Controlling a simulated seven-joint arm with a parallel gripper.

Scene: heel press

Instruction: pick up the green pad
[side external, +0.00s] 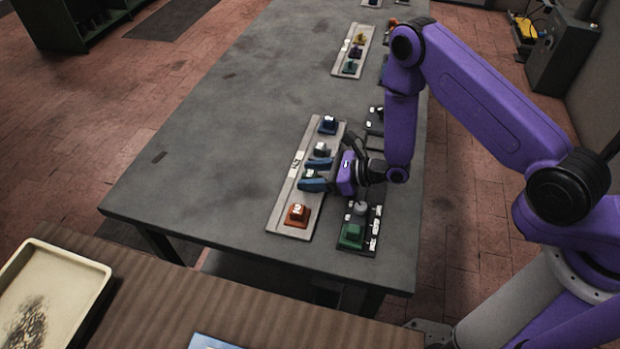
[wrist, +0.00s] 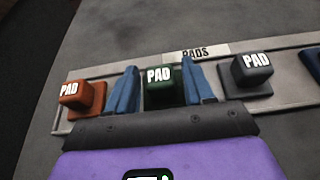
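The green pad (wrist: 160,88) has a white "PAD" label and sits on the light strip marked "PADS" (wrist: 292,41). It is between the two blue fingers of my gripper (wrist: 162,90) in the wrist view. The fingers stand apart, one on each side, with a small gap to the pad's block. In the side view my gripper (side external: 316,174) is low over the strip (side external: 278,211), and the pad (side external: 309,174) is mostly hidden between the fingers.
On the same strip are an orange pad (side external: 297,214), a grey pad (side external: 320,149) and a dark blue pad (side external: 328,124). A dark board (side external: 369,249) beside it carries another green block (side external: 352,234). Another strip (side external: 344,68) stands farther back. The left of the table (side external: 200,150) is clear.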

